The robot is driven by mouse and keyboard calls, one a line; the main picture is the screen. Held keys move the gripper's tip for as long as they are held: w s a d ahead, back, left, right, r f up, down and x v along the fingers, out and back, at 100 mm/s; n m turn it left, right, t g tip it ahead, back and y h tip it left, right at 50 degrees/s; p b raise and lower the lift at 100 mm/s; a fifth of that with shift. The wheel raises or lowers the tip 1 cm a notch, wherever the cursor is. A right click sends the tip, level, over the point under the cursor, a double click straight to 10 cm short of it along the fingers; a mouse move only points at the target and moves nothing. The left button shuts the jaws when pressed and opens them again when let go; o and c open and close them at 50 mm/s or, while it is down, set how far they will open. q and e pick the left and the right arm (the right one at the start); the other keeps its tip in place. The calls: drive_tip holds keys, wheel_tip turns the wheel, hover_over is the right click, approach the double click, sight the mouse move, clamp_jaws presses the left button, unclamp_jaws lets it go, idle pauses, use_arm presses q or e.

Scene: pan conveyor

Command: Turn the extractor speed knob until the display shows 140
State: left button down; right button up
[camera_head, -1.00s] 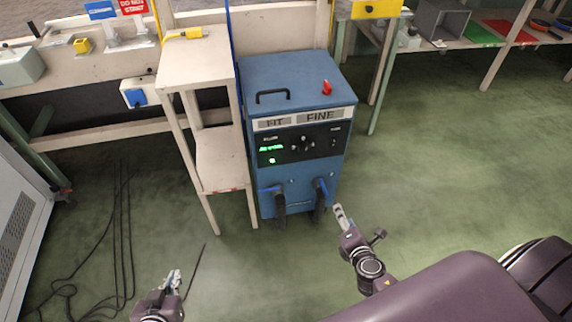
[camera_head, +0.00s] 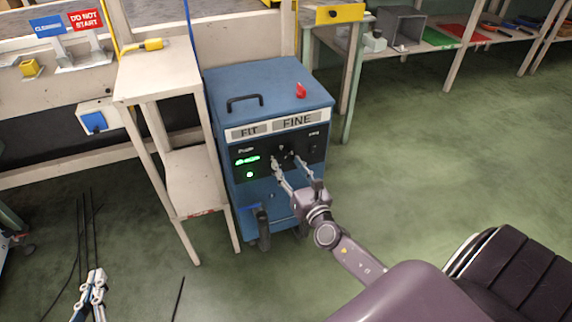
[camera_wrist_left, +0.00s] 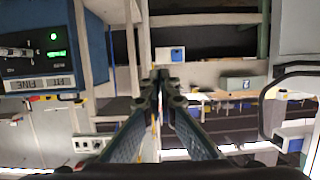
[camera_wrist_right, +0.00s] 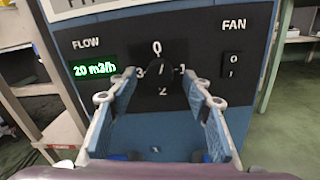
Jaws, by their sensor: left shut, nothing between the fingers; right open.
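The blue extractor cabinet (camera_head: 300,88) stands in the middle of the head view. Its black panel has a green lit display (camera_head: 247,160), which reads 20 m3/h under FLOW in the right wrist view (camera_wrist_right: 95,68). The dark speed knob (camera_wrist_right: 160,67) sits in the panel's middle, ringed by the marks 0, 1, 2 and 3. My right gripper (camera_wrist_right: 160,80) is open in front of the panel, fingertips on either side of the knob; I cannot tell whether they touch it. My left gripper (camera_head: 97,273) is shut and empty, low at the far left, away from the cabinet.
A FAN switch (camera_wrist_right: 232,65) is right of the knob. A pale wooden stand (camera_head: 165,75) is close by the cabinet's left side, with a yellow tool (camera_head: 143,46) on top. A red button (camera_head: 300,90) is on the cabinet's top.

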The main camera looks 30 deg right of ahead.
use_arm(q)
drive_tip(key=shift+w+d+r, duration=0.1)
drive_tip(key=shift+w+r, duration=0.05)
drive_tip(key=shift+r, duration=0.25)
use_arm(e)
drive_tip(key=shift+w+d, duration=0.15)
drive_tip(key=shift+w, duration=0.55)
